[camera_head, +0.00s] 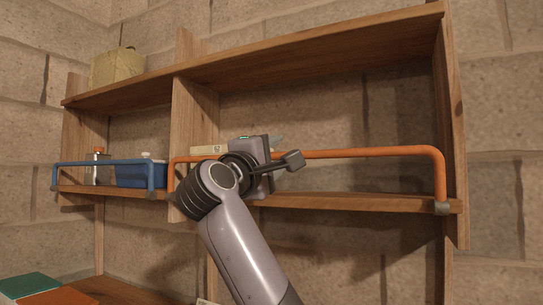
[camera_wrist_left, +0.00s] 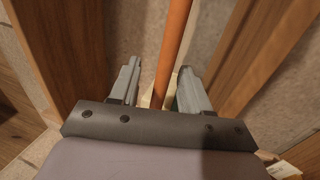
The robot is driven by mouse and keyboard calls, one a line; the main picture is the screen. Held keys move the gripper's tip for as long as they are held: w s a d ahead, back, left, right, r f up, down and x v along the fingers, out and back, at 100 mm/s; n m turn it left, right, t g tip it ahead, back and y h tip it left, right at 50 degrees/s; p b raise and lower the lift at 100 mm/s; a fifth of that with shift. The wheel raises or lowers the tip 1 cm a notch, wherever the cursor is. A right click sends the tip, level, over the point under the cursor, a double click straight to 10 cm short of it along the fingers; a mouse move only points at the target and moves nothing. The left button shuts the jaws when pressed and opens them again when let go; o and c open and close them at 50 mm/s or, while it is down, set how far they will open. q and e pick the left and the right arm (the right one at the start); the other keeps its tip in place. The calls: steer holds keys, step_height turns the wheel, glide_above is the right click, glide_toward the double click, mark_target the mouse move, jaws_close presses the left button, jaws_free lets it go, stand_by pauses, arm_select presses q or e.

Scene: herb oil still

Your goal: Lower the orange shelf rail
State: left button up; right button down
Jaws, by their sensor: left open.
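The orange shelf rail (camera_head: 375,153) spans the front of the right-hand shelf bay in the head view. It stands raised above the board, bending down to a grey joint at its right end. My left gripper (camera_head: 273,153) is at the rail, left of its middle, and hides part of it. In the left wrist view the open gripper (camera_wrist_left: 160,75) has one finger on each side of the orange rail (camera_wrist_left: 175,40). I cannot tell whether either finger touches it. My right gripper is not in view.
A blue rail (camera_head: 105,162) fronts the left bay, with a blue bin (camera_head: 135,175) and a small orange-capped bottle (camera_head: 98,165) behind it. A wooden divider (camera_head: 190,120) separates the bays. A beige box (camera_head: 117,66) sits on the top board. Green and orange flat items lie lower left.

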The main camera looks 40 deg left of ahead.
arm_select(q)
steer(key=c, duration=0.8)
steer(key=shift+s, duration=0.1)
